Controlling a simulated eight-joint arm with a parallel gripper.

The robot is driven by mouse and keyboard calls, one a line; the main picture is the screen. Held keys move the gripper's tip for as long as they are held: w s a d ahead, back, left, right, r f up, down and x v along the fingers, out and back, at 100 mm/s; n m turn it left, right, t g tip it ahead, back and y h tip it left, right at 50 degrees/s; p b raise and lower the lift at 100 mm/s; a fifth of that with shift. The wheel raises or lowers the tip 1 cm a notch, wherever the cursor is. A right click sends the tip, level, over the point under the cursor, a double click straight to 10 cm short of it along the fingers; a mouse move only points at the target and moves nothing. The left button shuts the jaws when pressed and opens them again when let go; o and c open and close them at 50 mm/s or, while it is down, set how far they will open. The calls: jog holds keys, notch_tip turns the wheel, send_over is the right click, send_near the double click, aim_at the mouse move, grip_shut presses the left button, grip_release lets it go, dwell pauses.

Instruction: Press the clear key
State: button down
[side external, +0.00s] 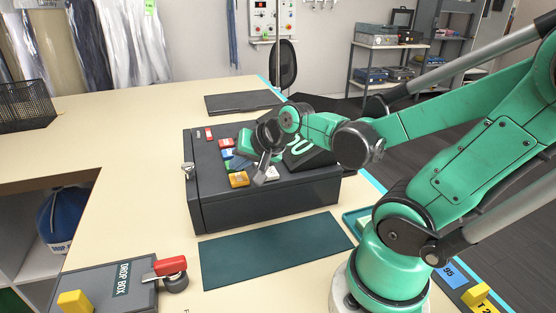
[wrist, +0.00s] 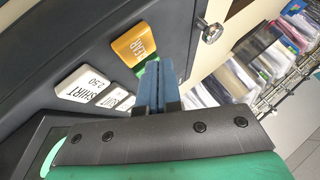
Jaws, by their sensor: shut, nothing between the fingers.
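A dark grey till (side external: 265,205) stands on the counter with coloured keys on its sloping top. An orange key (side external: 239,179) is at its near edge; the wrist view shows it too (wrist: 143,43), its lettering only partly readable. A small red key (side external: 209,134) is at the far left. I cannot make out which key is marked clear. White keys lie beside my fingers, one reading SHIRT 2.50 (wrist: 82,84). My gripper (side external: 261,170) is shut and empty over the near keys, its fingers (wrist: 158,88) partly hiding a green key. I cannot tell whether the fingertips touch a key.
A silver knob (side external: 188,168) sticks out at the till's left. A dark green mat (side external: 270,250) lies in front. A drop box with a red handle (side external: 171,266) is at the lower left. A dark flat pad (side external: 243,102) lies behind.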

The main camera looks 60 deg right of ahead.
aim_at(241, 179)
jog(key=shift+f, duration=0.1)
dwell(0.4)
jog(key=shift+f, duration=0.3)
jog(key=shift+f, duration=0.4)
dwell(0.5)
jog(key=shift+r, duration=0.8)
jog(key=shift+r, duration=2.55)
jog(key=shift+a, duration=0.1)
